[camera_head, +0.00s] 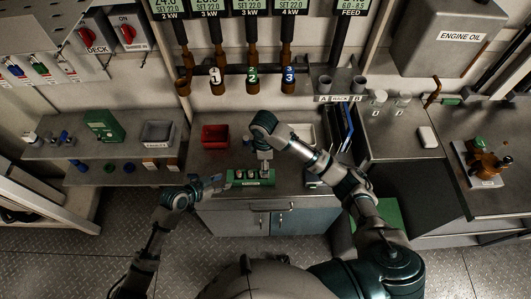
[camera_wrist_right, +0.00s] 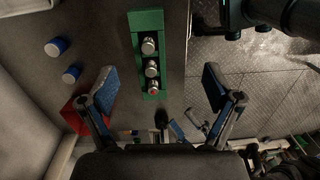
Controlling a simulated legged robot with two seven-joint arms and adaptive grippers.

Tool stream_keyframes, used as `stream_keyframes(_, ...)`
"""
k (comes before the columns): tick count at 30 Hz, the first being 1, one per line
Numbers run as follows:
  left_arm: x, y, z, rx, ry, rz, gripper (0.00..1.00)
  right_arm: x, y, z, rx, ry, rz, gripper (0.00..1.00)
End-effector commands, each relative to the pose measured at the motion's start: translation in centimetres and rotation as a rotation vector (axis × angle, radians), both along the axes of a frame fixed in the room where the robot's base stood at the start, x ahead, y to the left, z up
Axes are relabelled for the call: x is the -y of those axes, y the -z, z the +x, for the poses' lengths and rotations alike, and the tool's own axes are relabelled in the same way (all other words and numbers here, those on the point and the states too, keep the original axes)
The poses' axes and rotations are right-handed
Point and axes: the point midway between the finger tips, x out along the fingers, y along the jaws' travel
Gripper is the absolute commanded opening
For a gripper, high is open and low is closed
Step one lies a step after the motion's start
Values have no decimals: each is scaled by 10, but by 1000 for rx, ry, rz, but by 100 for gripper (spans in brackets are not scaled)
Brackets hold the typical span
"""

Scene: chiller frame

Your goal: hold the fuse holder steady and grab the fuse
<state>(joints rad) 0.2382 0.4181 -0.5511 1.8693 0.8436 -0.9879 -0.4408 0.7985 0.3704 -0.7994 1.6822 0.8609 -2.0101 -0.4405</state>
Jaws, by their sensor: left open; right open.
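The green fuse holder (camera_head: 238,181) sits near the front edge of the middle counter. My right gripper (camera_head: 264,162) is over the holder, pointing down. In its wrist view the right gripper (camera_wrist_right: 160,73) is open, its blue-padded fingers wide apart on either side of the holder, with nothing held.
A red bin (camera_head: 215,136) stands behind the holder. Two blue cylinders (camera_wrist_right: 57,47) lie on the counter in the wrist view. A grey bin (camera_head: 157,133) and a green box (camera_head: 104,125) stand on the left shelf. Numbered pipes (camera_head: 252,78) hang along the back wall.

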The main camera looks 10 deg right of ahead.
Motion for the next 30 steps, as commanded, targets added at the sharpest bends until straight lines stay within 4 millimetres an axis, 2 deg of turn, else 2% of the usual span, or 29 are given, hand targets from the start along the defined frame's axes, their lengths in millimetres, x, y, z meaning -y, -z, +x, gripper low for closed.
stream_keyframes(1, -1, 0, 0, 0, 0, 0, 42, 1, -11, 8, 17, -8, 8, 90)
stream_keyframes(3, -1, 0, 0, 1, 0, -1, 42, 2, -20, 14, 32, -15, 15, 90)
stream_keyframes(8, -1, 0, 0, 0, 0, 0, 42, 4, -17, 19, 43, -21, 23, 90)
stream_keyframes(14, 0, 0, 0, -1, 0, 1, 42, 5, 19, 18, 39, -19, 22, 90)
stream_keyframes(24, 0, 0, 0, 0, -1, 1, 42, 4, 94, 17, 40, -19, 21, 90)
stream_keyframes(30, -1, 0, 0, 0, 0, 0, 42, 3, 128, 18, 41, -19, 21, 90)
